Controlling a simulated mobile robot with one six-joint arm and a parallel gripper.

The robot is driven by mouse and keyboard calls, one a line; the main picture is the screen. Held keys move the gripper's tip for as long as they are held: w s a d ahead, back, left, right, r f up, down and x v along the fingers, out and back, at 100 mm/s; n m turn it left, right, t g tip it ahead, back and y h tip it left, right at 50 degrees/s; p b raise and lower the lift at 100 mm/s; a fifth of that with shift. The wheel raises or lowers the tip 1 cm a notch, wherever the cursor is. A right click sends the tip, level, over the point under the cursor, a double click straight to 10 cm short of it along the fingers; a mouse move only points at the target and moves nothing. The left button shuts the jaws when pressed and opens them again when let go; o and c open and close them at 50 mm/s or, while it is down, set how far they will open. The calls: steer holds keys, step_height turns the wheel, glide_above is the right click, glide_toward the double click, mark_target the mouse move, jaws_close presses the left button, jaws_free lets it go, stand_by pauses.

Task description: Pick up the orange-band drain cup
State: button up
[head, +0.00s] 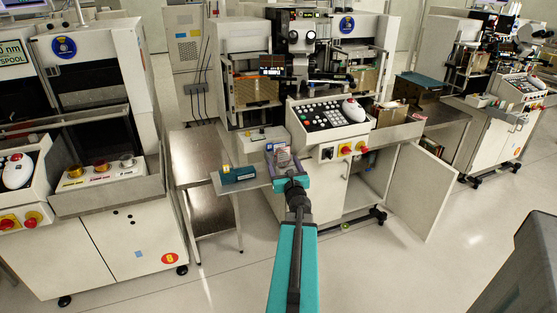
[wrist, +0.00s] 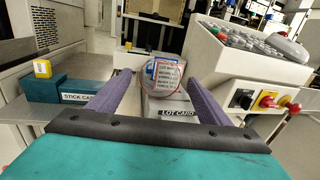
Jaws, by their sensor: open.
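I cannot make out for certain which thing is the orange-band drain cup. Three small round cups stand in a row on a white labelled block at the left machine in the head view: a gold one (head: 74,171), an orange-gold one (head: 101,165) and a silver one (head: 127,161). Their bands are too small to read. My gripper (head: 283,158) is far to the right of them, over a small side shelf; in the wrist view its purple fingers (wrist: 155,97) are spread.
A teal stick case (head: 238,174) lies left of my gripper on the shelf (head: 258,183). A machine control panel (head: 328,118) stands close on the right. Open floor (head: 225,270) lies between the machines.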

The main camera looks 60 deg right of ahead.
mark_target(282, 160)
steer(key=shift+w+d, duration=0.1)
steer(key=shift+f+p+x, duration=0.15)
steer(key=shift+p+x, duration=0.1)
steer(key=shift+x, duration=0.95)
steer(key=shift+f+p+x, duration=0.1)
steer(key=shift+p+x, duration=0.15)
steer(key=shift+x, duration=1)
steer(key=c, duration=1.2)
steer(key=shift+r, duration=0.2)
